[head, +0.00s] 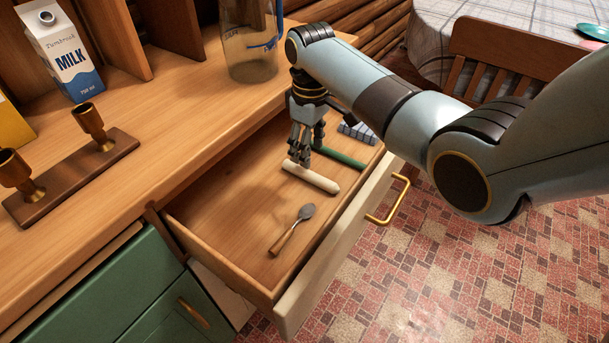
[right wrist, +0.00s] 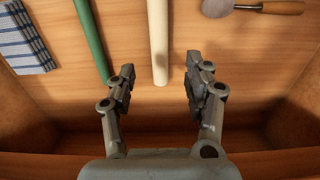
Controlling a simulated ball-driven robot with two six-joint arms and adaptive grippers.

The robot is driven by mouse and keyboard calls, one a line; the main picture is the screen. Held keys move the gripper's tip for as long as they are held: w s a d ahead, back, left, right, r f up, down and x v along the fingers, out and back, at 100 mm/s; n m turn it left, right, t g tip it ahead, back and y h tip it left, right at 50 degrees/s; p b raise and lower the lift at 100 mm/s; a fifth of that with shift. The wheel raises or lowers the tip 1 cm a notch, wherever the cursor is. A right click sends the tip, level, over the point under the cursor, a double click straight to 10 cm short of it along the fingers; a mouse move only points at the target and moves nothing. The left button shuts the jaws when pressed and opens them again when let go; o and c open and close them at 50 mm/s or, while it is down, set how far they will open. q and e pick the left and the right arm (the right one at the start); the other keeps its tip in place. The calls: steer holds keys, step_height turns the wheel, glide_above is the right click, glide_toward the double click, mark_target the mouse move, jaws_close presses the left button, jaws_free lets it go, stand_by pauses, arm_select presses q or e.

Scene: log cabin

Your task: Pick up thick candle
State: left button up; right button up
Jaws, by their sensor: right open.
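A cream candle (head: 311,178) lies in the open drawer; it also shows in the right wrist view (right wrist: 158,42), its near end between my open fingers. A green candle (head: 341,157) lies beside it and looks a little thinner in the head view; in the right wrist view the green candle (right wrist: 91,38) is left of my fingers. My right gripper (head: 303,158) points down over the cream candle, open and empty, with a finger on each side in the right wrist view (right wrist: 158,82). Whether it touches the candle I cannot tell. My left gripper is out of view.
The drawer (head: 190,229) also holds a small wooden-handled spoon (head: 292,229) and a folded blue checked cloth (right wrist: 22,38). On the counter are a glass jug (head: 249,55), a milk carton (head: 66,55) and a candle holder (head: 75,175). A chair (head: 500,45) stands behind my arm.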

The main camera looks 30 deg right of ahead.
mark_target(310, 172)
step_height(310, 172, down, 2)
steer(key=shift+f, duration=0.25)
steer(key=shift+f+b, duration=0.3)
steer(key=shift+f, duration=0.05)
step_height(310, 172, down, 5)
steer(key=shift+r+b, duration=0.1)
steer(key=shift+b, duration=0.75)
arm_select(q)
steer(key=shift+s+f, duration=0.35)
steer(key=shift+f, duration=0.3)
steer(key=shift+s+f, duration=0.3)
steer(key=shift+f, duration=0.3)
arm_select(e)
jaws_close()
